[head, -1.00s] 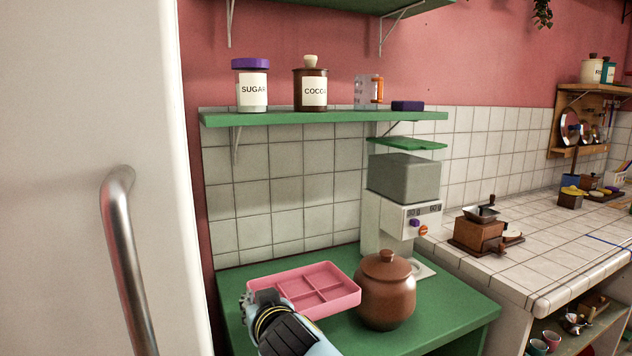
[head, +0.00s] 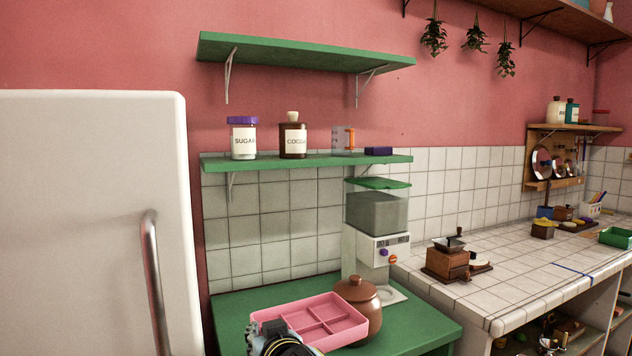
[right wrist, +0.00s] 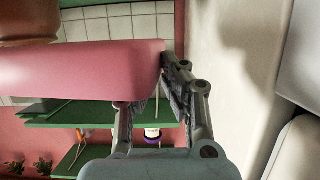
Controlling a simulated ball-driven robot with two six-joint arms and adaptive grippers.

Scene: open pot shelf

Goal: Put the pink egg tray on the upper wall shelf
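The pink egg tray (head: 318,318) is a shallow divided tray, held low over the green counter in the head view. It covers part of the brown pot. My right gripper (head: 275,335) is at its near left edge. In the right wrist view the tray (right wrist: 80,75) reaches between the fingers of the right gripper (right wrist: 150,90), which look shut on its wall; one fingertip is hidden by the tray. The upper wall shelf (head: 300,54) is a green board on white brackets with nothing visible on it. My left gripper is not in view.
The lower green shelf (head: 300,162) carries a sugar jar (head: 243,138), a cocoa jar (head: 293,137), a clear jug (head: 343,140) and a purple block (head: 378,151). The brown pot (head: 362,305) and a white machine (head: 376,240) stand beside the tray. A white fridge (head: 90,220) is left.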

